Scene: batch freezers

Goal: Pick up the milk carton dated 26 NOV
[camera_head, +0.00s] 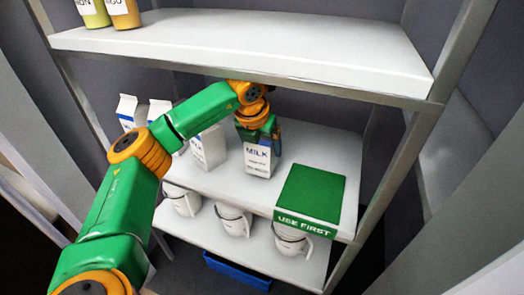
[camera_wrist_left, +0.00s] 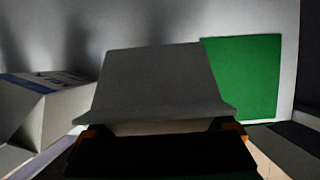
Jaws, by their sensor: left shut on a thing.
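My left gripper (camera_head: 260,134) is shut on the top of a white milk carton (camera_head: 258,160) at the middle shelf, just left of the green pad. The carton is upright; I cannot tell if its base touches the shelf. Its label reads MILK, but the date print is too small to read. In the left wrist view the held carton (camera_wrist_left: 158,78) fills the middle, between the fingers. Another carton (camera_head: 209,148) stands to its left, and two more (camera_head: 127,112) stand farther left, partly behind my arm. My right gripper is not in view.
The green USE FIRST pad (camera_head: 312,192) lies empty at the right end of the middle shelf (camera_head: 340,150). The upper shelf (camera_head: 250,42) hangs close above my wrist. White jugs (camera_head: 234,220) stand on the lower shelf, with a blue bin (camera_head: 237,272) below. A rack post (camera_head: 400,170) bounds the right side.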

